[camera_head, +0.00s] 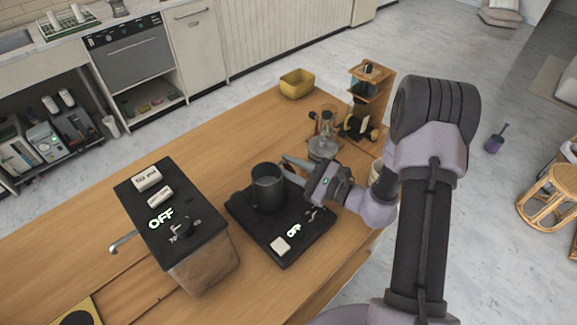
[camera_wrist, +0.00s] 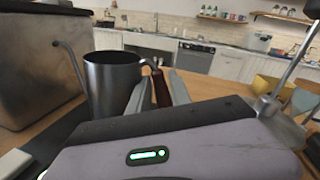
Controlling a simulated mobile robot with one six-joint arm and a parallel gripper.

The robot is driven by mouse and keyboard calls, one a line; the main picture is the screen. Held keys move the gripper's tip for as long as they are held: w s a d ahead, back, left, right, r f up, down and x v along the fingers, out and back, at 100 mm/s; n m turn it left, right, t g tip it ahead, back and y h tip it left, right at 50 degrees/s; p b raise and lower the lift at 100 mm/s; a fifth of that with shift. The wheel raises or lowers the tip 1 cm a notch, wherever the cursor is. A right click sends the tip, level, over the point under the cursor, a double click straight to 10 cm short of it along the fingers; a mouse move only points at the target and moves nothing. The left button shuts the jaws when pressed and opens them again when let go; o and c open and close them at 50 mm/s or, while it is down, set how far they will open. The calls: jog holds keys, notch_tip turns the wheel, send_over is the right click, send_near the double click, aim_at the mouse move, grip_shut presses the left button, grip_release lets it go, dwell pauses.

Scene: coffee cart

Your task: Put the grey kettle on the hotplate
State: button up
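The grey kettle (camera_head: 268,190) stands upright over the back left part of the black hotplate (camera_head: 272,240). It appears to rest there, but its base contact is not clear. The hotplate's display reads OFF. My gripper (camera_head: 288,168) reaches in from the right at the kettle's handle side. In the wrist view, the kettle (camera_wrist: 110,82) is left of my gripper (camera_wrist: 161,88). Its brown handle grip (camera_wrist: 160,88) lies between the two fingers, which look closed on it. The kettle's underside is hidden.
A black-topped water dispenser (camera_head: 200,232) marked OFF stands left of the hotplate. A glass-and-metal brewer (camera_head: 323,145), a wooden stand (camera_head: 370,95) and a yellow container (camera_head: 297,84) stand farther back. The wooden counter (camera_head: 225,135) behind the hotplate is clear.

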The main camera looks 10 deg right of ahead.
jog(key=shift+o, duration=1.1)
